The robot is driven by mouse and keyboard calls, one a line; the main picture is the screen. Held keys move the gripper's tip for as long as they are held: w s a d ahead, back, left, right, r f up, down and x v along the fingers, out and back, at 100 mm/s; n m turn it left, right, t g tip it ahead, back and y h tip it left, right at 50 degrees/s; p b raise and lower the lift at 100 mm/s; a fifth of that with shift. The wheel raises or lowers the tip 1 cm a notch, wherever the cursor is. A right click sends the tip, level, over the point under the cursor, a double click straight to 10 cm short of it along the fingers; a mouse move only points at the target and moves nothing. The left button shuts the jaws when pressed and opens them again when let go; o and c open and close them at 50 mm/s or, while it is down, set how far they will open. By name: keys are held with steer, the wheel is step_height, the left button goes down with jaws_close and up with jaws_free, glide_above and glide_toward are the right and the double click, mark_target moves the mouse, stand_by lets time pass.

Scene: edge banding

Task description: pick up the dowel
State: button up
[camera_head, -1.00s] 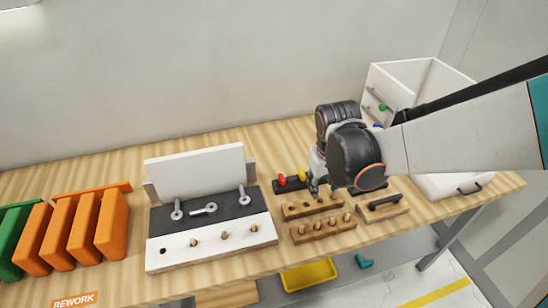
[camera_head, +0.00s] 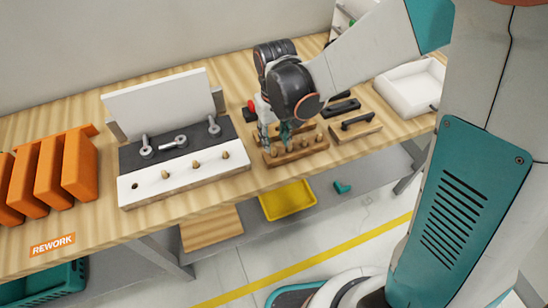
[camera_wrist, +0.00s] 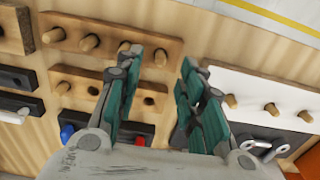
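Short tan dowels stand in a wooden rack (camera_head: 284,158); the rack also shows in the wrist view (camera_wrist: 73,26). My gripper (camera_head: 276,138) is over the racks, near their left end in the head view. In the wrist view, my gripper (camera_wrist: 158,62) has its two teal fingers spread with a gap between them. The dowel (camera_wrist: 160,58) at the rack's end appears between the fingertips; I cannot tell how far below them it is. A second rack (camera_wrist: 75,73) lies alongside, partly hidden by a finger. A white-fronted fixture (camera_head: 205,176) holds three dowels and has one empty hole.
A black-handled block (camera_head: 358,126) and white open box (camera_head: 412,86) are to the right. A yellow tray (camera_head: 287,200) sits on the lower shelf. The fixture stands close beside the racks.

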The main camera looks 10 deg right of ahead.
mark_target(274, 149)
steer(key=shift+w+a+f+b, duration=0.1)
steer(key=shift+f+b, duration=1.55)
steer(key=shift+f, duration=1.1)
steer(key=shift+r, duration=0.1)
steer(key=c, duration=0.8)
